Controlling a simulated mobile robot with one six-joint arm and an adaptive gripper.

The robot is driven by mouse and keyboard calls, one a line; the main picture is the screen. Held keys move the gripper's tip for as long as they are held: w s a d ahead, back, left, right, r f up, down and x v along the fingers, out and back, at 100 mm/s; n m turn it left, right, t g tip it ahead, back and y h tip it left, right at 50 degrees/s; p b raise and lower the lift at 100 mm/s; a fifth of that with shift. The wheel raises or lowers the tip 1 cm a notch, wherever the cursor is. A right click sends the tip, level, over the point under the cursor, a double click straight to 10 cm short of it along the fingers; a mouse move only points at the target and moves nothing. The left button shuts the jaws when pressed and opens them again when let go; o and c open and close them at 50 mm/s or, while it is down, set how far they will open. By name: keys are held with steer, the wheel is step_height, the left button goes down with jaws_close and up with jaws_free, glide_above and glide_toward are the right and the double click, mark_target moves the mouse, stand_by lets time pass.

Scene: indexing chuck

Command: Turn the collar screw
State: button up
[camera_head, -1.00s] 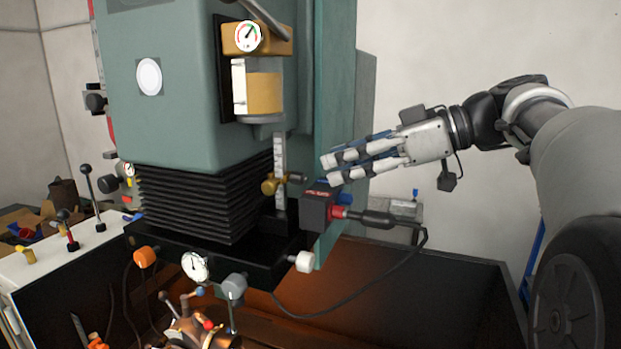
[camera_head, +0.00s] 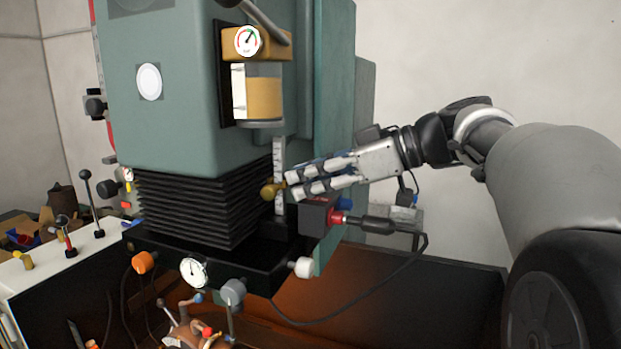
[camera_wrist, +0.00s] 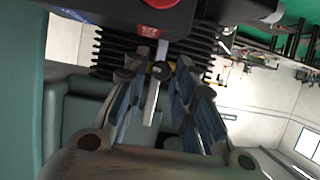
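A brass collar (camera_head: 272,191) sits on an upright white graduated scale (camera_head: 279,160) beside the black bellows. The collar's screw end, on its right, is hidden behind my fingertips in the head view. My gripper (camera_head: 294,185) reaches in from the right, level with the collar, its fingers pointing left. In the wrist view my gripper (camera_wrist: 162,80) has its two blue-padded fingers apart. A small dark round end, seemingly the collar screw (camera_wrist: 161,70), shows between the fingertips, with a pale strip below it. I cannot tell whether the fingers touch it.
A black box with a red plug (camera_head: 318,214) and cable lies just below my fingers. The black bellows (camera_head: 195,205) and green machine column (camera_head: 335,100) stand close by. A white knob (camera_head: 304,267) and dial (camera_head: 194,272) are lower. Free room lies to the right.

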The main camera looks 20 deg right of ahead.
jaws_close()
steer(key=m+p, duration=0.1)
steer(key=m+g+y+p, duration=0.1)
steer(key=p, duration=0.1)
steer(key=shift+w+d+r, duration=0.15)
steer(key=shift+f+m+g+y+p, duration=0.2)
steer(key=shift+m+g+y+p, duration=0.1)
steer(key=shift+m+g, duration=0.25)
steer(key=shift+t, duration=0.25)
steer(key=shift+o, duration=2.1)
jaws_free()
